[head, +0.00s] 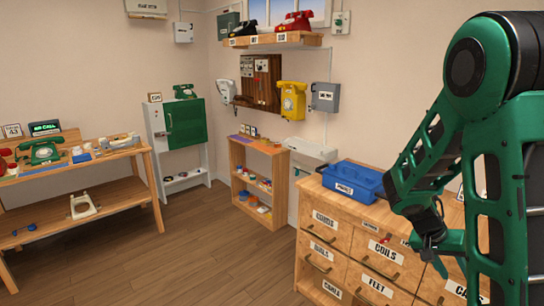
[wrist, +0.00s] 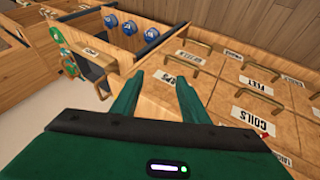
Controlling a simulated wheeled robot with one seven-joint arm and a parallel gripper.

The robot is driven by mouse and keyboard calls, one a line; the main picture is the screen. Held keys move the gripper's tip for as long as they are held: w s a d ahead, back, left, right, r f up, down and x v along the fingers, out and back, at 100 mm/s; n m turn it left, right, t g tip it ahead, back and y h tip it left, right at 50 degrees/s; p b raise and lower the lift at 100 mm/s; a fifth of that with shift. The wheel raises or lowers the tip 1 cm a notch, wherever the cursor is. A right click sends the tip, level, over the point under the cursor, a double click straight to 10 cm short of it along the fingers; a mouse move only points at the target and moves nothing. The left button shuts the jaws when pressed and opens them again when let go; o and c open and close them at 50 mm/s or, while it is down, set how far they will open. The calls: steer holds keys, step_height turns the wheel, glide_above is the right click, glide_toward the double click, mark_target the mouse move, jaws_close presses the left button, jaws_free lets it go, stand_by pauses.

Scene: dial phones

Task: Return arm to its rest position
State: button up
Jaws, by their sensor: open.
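My green arm (head: 500,150) fills the right side of the head view, bent with its forearm hanging down. My gripper (head: 432,268) is in front of the drawer cabinet (head: 340,226), at its right part. In the wrist view my gripper (wrist: 157,84) has its two green fingers apart with nothing between them. The fingers point toward the wooden drawer fronts.
In the wrist view, several blue round parts (wrist: 130,28) sit in a wooden compartment. A small shelf (head: 258,170) and a workbench (head: 120,190) stand farther left. The wooden floor (head: 190,255) between is clear.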

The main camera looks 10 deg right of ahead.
steer(key=s+a+r+n+y, duration=0.2)
steer(key=s+a, duration=0.4)
steer(key=s, duration=0.3)
steer(key=s+a+r+n+t+y, duration=0.1)
steer(key=s+a+r+y, duration=0.4)
steer(key=s, duration=0.5)
step_height(320, 180, up, 2)
steer(key=shift+a+r+n+t, duration=0.3)
steer(key=shift+a+n, duration=0.1)
steer(key=shift+a, duration=0.75)
steer(key=shift+w+f, duration=0.3)
steer(key=shift+w, duration=0.3)
